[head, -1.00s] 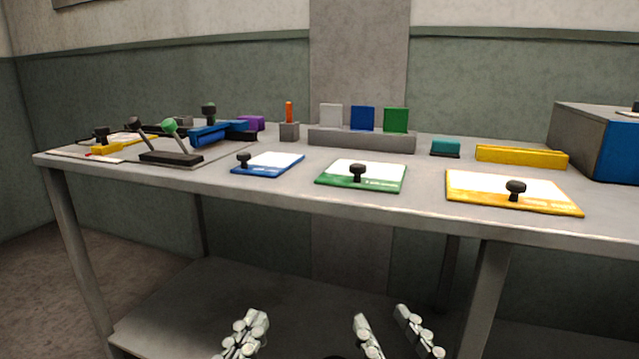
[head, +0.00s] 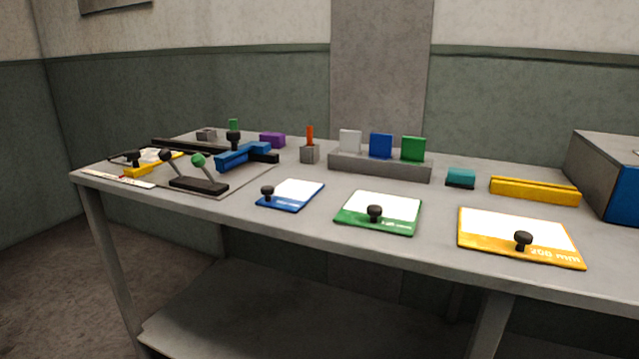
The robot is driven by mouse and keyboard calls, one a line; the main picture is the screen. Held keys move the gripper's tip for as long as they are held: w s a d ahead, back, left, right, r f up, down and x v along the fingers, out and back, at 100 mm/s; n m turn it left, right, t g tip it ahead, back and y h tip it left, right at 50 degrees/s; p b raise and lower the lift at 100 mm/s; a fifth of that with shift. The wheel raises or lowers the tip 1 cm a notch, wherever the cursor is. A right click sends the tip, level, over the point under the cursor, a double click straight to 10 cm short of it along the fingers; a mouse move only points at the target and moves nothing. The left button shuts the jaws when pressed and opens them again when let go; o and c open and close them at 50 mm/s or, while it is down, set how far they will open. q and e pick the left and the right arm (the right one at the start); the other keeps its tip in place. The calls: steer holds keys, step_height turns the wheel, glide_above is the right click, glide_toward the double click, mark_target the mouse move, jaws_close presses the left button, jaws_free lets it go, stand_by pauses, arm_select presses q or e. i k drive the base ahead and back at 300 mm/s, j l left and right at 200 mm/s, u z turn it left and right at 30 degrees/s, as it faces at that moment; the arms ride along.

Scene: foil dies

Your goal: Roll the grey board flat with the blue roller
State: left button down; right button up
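A light grey board (head: 350,141) stands upright in a slotted grey rack (head: 380,167) at the back of the table, left of a blue and a green board. No piece is clearly recognisable as a blue roller. A long blue piece (head: 243,156) lies at the back left with a dark block at its right end; I cannot tell if it is the roller. Neither of my grippers shows now.
Blue (head: 302,190), green (head: 402,203) and yellow (head: 552,227) framed plates with black knobs lie along the front. A black lever base (head: 199,185) stands at left. A yellow bar (head: 534,191) and a large box (head: 605,165) are at right. Bare tabletop lies between.

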mark_target(226, 161)
steer(key=i+j+z, duration=0.1)
steer(key=j, duration=0.2)
steer(key=i+j, duration=0.25)
steer(key=i+j+z, duration=0.15)
steer(key=j, duration=0.25)
steer(key=i+j+z, duration=0.1)
steer(key=j, duration=0.25)
steer(key=i+j+z, duration=0.1)
steer(key=j, duration=0.25)
steer(key=i, duration=0.05)
